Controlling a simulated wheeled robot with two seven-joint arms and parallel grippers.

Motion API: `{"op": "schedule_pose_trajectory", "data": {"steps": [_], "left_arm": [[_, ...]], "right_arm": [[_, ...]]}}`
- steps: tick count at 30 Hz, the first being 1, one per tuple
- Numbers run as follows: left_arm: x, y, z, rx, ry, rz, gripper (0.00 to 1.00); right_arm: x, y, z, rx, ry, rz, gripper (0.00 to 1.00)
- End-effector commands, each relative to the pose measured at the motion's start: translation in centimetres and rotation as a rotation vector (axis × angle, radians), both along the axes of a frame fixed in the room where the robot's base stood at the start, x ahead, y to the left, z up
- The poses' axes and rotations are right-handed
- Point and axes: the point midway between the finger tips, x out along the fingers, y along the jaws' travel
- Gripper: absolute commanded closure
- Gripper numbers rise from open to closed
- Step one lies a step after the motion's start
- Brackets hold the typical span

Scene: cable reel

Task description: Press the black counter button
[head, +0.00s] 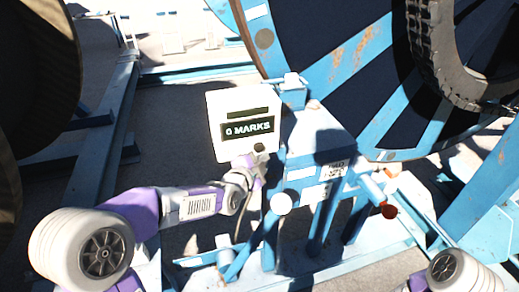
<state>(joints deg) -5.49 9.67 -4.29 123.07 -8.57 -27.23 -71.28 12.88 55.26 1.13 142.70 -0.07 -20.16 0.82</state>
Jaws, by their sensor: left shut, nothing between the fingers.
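The counter is a white box (217,110) with a dark display reading "0 MARKS", in the middle of the head view. The black counter button (259,148) shows as a small dark knob at the box's lower right corner. My left gripper (257,162) is shut and empty, with its tip just below the button. I cannot tell whether the tip touches it, as the two overlap closely in the picture. Only a part of my right arm shows at the bottom right; its gripper is out of view.
A large blue cable reel (320,78) with a black tyre (436,55) fills the upper right. A blue stand (318,165) rises just right of the counter, with a red-tipped handle (388,211). Blue frame rails run at left. A dark round shape stands at far left.

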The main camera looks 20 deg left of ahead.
Motion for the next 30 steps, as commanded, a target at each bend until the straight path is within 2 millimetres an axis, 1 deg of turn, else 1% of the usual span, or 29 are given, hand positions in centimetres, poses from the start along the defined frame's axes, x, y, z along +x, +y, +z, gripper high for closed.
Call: {"op": "schedule_pose_trajectory", "data": {"steps": [6,12,30], "left_arm": [[-1.9,-1.4,0.0,-0.001,0.001,-0.002,1.0],[-3.2,-2.2,0.1,0.0,0.0,-0.001,1.0],[-3.4,-2.3,0.0,0.0,0.001,-0.001,1.0]], "right_arm": [[0.0,0.0,0.0,0.0,0.0,0.0,0.57],[0.0,0.0,0.3,0.0,0.0,0.0,0.57],[0.0,0.0,0.2,0.0,0.0,0.0,0.57]]}}
